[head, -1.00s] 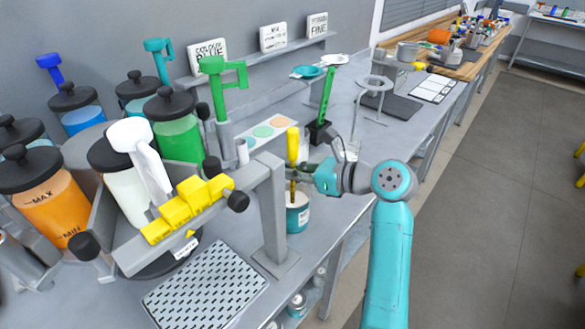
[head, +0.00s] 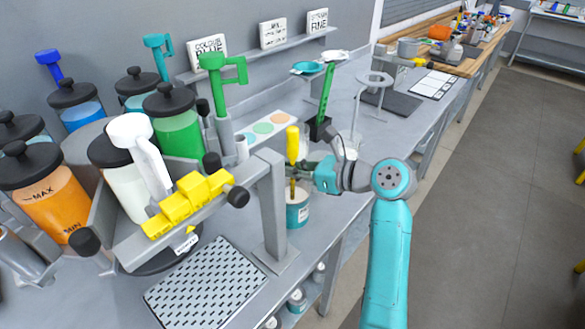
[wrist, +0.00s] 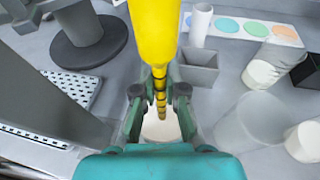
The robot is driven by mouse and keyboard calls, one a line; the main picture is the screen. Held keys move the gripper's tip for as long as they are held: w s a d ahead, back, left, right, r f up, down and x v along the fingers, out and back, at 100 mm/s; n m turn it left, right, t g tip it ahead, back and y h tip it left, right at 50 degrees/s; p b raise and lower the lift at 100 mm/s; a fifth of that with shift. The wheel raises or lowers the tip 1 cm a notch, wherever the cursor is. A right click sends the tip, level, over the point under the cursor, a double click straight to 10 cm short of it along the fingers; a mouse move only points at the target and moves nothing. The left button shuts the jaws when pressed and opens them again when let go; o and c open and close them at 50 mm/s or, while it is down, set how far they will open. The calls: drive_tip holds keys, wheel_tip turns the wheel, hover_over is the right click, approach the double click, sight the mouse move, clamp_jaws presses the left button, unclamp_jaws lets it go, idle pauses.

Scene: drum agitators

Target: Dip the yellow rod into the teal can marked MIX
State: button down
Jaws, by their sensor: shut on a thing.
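The yellow rod (head: 292,146) has a thick yellow handle and a thin dark-banded shaft. My gripper (head: 303,172) is shut on it and holds it upright. In the wrist view the gripper (wrist: 159,98) closes around the banded shaft below the handle (wrist: 156,30). The teal can (head: 297,214) stands on the bench directly under the rod, with a pale label that is too small to read. Its pale opening (wrist: 160,127) shows between the fingers in the wrist view. The rod's lower end overlaps the can's mouth; how deep it reaches, I cannot tell.
A grey post (head: 272,205) with a bar and yellow blocks (head: 187,203) stands close left of the can. A perforated plate (head: 205,283) lies in front. A green stirrer in a black holder (head: 321,130) stands behind. Lidded coloured drums (head: 178,135) fill the left.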

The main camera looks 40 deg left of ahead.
sight(293, 128)
drive_tip(key=shift+f, duration=0.15)
wheel_tip(293, 128, up, 15)
drive_tip(key=shift+f, duration=0.1)
idle(0.6)
drive_tip(key=shift+d, duration=0.1)
idle(0.4)
